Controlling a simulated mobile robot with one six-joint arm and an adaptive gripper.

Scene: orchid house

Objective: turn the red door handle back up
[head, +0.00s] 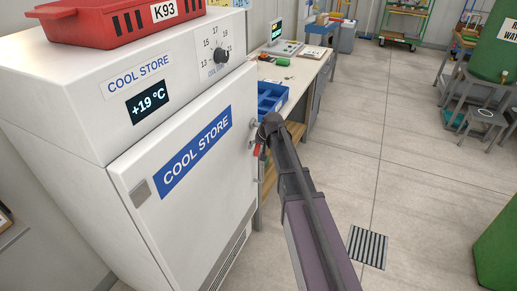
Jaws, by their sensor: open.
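The red door handle (257,151) is a small red piece at the right edge of the white cool store door (200,185). It seems to hang downward, but much of it is covered by my arm. My gripper (262,136) is at the far end of my arm, right beside the handle. Its fingers are small and mostly hidden, and I cannot tell whether they touch the handle. The door looks closed.
A red crate (110,24) marked K93 sits on the cool store, whose display (148,102) reads +19 °C. Behind is a bench (312,68) with a blue bin (271,98). A floor drain (368,246) lies to the right on open tiled floor; a green tank (492,45) stands farther right.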

